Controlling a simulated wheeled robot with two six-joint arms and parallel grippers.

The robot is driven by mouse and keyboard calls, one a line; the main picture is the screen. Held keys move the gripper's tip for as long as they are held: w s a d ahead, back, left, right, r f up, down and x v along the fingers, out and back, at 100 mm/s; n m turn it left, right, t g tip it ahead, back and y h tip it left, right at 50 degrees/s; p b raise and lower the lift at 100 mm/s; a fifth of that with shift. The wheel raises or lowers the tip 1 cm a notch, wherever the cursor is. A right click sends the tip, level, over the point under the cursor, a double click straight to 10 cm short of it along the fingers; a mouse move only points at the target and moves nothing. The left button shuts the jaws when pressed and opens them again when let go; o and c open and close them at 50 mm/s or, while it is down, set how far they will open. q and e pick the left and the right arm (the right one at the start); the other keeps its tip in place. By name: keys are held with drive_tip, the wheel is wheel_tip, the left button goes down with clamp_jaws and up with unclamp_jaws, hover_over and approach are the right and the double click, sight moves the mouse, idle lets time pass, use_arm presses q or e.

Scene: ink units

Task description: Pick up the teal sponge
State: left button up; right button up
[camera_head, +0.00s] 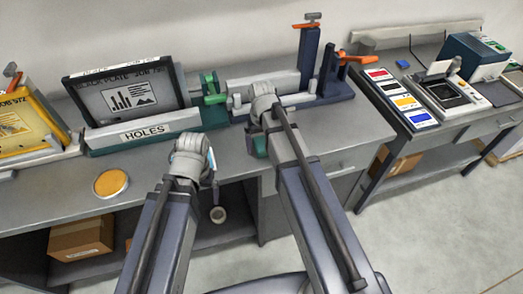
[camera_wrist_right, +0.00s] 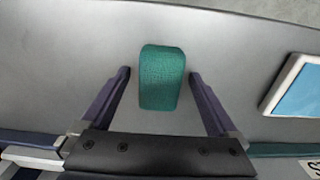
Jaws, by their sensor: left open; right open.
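The teal sponge (camera_wrist_right: 162,78) lies on the grey bench top in the right wrist view, upright in the picture. My right gripper (camera_wrist_right: 160,74) is open, with one finger on each side of the sponge and a visible gap to each. I cannot tell how high the fingers are above the bench. In the head view, a small teal patch (camera_head: 260,146) beside my right forearm, near the bench's front edge, looks like the sponge; my arm hides most of the right gripper there. My left gripper (camera_head: 211,166) is open near the front edge, mostly hidden by its wrist.
A round orange-lidded tin (camera_head: 111,183) is at left. A side bench (camera_head: 390,95) holds colour cards and a small blue block (camera_head: 402,64).

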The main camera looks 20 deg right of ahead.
sight(262, 143)
drive_tip(key=shift+c, duration=0.2)
drive_tip(key=c, duration=1.4)
drive_tip(key=shift+r, duration=0.2)
wheel_tip(262, 143, up, 10)
drive_tip(key=p, duration=1)
drive_tip(key=shift+f, duration=0.1)
